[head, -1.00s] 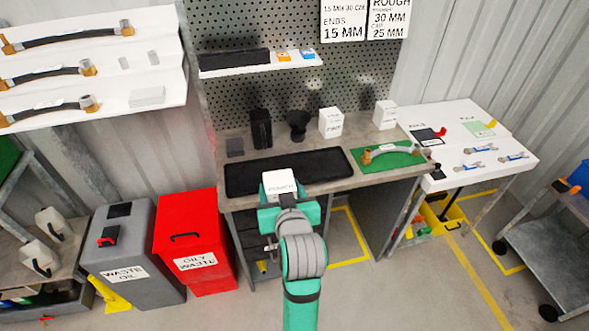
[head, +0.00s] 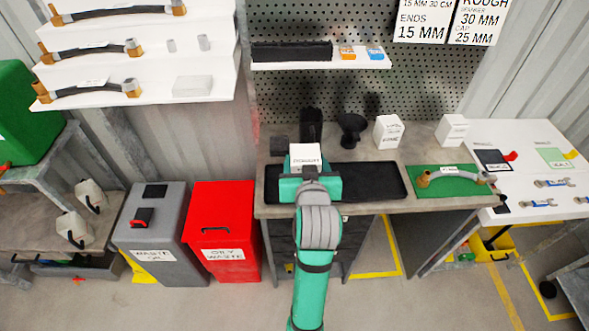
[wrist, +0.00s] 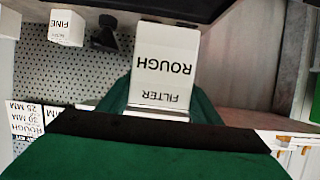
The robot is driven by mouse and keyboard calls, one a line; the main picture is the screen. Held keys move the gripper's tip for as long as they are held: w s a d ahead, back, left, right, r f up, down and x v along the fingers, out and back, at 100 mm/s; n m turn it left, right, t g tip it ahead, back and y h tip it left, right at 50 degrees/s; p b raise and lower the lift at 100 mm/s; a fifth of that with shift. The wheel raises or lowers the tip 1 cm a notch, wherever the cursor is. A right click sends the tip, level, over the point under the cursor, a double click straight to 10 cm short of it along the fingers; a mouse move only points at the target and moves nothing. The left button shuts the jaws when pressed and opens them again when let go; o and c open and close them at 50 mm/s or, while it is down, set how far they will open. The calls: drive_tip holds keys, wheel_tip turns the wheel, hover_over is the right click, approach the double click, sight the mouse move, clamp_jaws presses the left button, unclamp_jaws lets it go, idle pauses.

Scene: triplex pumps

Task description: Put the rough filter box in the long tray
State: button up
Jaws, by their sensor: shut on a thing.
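The rough filter box (head: 305,157) is a white box; its label reads FILTER ROUGH upside down in the wrist view (wrist: 165,65). My gripper (head: 308,180) is shut on it, with green fingers (wrist: 160,105) at either side of the box. The long tray (head: 375,181) is black, shallow and lies on the grey bench. In the head view the box and gripper overlap the tray's left part and hide some of it. The height of the box above the tray cannot be told.
A black container (head: 311,125) is behind the held box. A green mat (head: 450,182) with a hose lies to the right. The tray's right part is bare.

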drive_tip(key=w+a+f, duration=0.2)
drive_tip(key=f, duration=0.1)
drive_tip(key=w+a+f, duration=0.2)
drive_tip(key=w+f, duration=0.1)
drive_tip(key=f, duration=0.1)
drive_tip(key=w+a+f, duration=0.2)
drive_tip(key=f, duration=0.2)
drive_tip(key=shift+w, duration=0.25)
drive_tip(key=shift+s+a+f, duration=0.1)
drive_tip(key=shift+a, duration=0.1)
drive_tip(key=shift+s+d+f, duration=0.1)
drive_tip(key=shift+d+f, duration=0.05)
drive_tip(key=shift+d, duration=0.2)
drive_tip(key=o, duration=1.3)
drive_tip(key=shift+a, duration=0.15)
drive_tip(key=shift+c, duration=0.2)
